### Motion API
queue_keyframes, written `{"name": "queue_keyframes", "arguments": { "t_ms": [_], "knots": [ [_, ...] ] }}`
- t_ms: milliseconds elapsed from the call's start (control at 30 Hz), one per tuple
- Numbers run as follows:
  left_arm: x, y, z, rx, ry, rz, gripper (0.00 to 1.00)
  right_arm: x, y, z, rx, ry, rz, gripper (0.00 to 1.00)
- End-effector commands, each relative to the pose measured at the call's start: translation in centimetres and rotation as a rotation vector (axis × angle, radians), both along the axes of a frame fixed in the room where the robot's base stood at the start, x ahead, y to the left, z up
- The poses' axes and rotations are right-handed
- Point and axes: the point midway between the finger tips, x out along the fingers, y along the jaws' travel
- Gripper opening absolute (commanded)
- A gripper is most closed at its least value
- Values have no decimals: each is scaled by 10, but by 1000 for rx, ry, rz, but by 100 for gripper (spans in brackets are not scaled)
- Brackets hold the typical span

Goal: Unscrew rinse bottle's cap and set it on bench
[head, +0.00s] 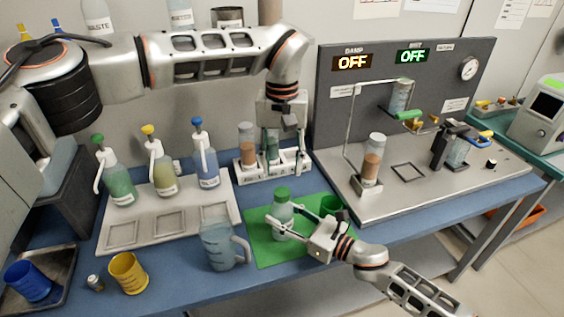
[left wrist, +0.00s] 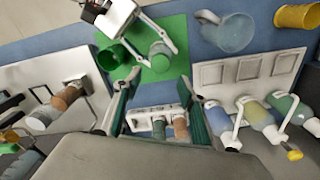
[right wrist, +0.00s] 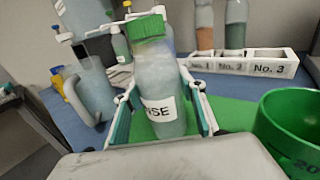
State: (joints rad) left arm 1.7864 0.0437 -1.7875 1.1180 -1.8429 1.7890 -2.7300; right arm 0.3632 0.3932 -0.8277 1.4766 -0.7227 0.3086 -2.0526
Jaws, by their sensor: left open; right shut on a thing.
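The rinse bottle (head: 279,222) stands on the green mat (head: 262,254) with its green cap (head: 282,193) on top. In the right wrist view its pale body (right wrist: 163,85), green cap (right wrist: 145,27) and a partly visible label ending in "SE" show between the fingers. My right gripper (right wrist: 160,92) is shut around the bottle's body, below the cap. My left gripper (head: 279,143) is open and empty, pointing down over the tube rack behind the bottle. In the left wrist view its fingers (left wrist: 153,92) are spread apart, with the bottle (left wrist: 160,58) beyond them.
Pump bottles stand on a pale tray (head: 170,238). The blue bench (head: 185,275) has free room at the front.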

Motion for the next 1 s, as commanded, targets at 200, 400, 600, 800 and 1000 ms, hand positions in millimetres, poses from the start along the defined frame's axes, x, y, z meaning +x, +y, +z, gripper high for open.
{"name": "queue_keyframes", "arguments": {
  "t_ms": [200, 400, 600, 800, 1000],
  "knots": [
    [-1, 0, -23, 0, 5, -12, 41, 0, 0, 0, 1, 1, 0, 0],
    [-1, 0, -53, 0, 4, -10, 41, 0, 0, 0, 1, 1, 0, 0],
    [-1, 0, -73, 0, 3, -9, 41, 0, 0, 0, 1, 1, 0, 0],
    [0, 0, -79, 0, 1, -9, 41, 0, 0, 0, 1, 1, 0, 0],
    [0, 0, -79, 0, 1, -9, 39, 0, 0, 0, 1, 1, 0, 0]
  ]
}}
